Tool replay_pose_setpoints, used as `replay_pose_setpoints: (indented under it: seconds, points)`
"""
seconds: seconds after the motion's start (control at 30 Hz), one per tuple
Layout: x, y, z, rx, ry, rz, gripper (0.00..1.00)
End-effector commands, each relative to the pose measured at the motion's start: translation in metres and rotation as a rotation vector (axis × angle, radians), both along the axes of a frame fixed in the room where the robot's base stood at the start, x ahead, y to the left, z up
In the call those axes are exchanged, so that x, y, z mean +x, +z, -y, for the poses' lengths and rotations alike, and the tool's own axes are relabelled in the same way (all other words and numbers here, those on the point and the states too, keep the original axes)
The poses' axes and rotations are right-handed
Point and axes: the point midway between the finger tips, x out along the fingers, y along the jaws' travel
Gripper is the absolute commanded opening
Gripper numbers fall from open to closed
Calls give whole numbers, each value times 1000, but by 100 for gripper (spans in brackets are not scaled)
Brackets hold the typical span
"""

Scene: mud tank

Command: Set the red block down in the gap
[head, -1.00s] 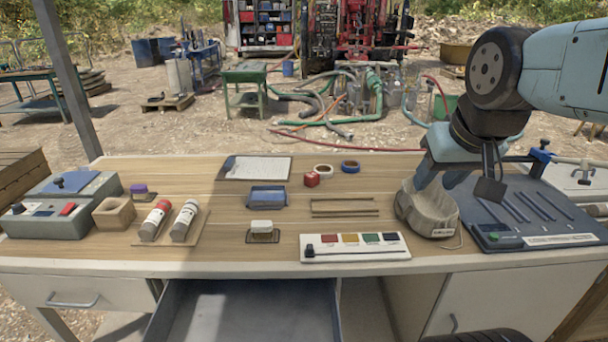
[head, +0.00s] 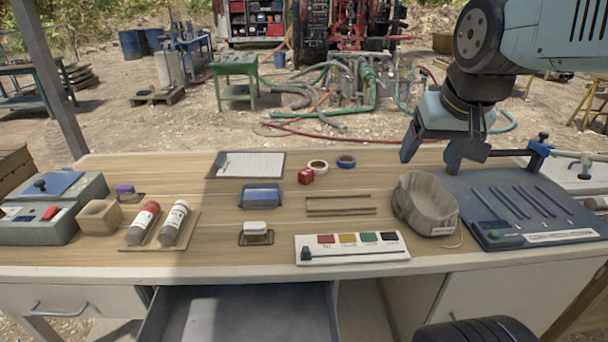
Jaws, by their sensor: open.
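The small red block (head: 306,176) sits on the table behind the middle, just in front of a white tape roll. The gap (head: 340,205) appears to be the bare strip between two thin brown rails, right of the table's middle; nothing lies between them. My gripper (head: 430,158) is open and empty, pointing down above the back right of the table. It is to the right of the block and of the rails, above and behind the beige bag.
The beige bag (head: 425,203) stands right of the rails. A color-patch panel (head: 351,248) lies in front of them. A blue tray (head: 261,195) and clipboard (head: 248,164) are left of the block. An open drawer (head: 240,313) juts out in front.

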Motion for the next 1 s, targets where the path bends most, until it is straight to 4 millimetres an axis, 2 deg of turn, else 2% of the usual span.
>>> replay_pose_setpoints:
  seconds: [0.2,0.5,0.77,1.0]
  points:
    - [49,16,-9,34,-60,-49,72]
    - [119,26,-24,75,-151,-114,72]
    - [182,23,-42,104,-230,-168,72]
    - [240,10,-62,127,-306,-217,72]
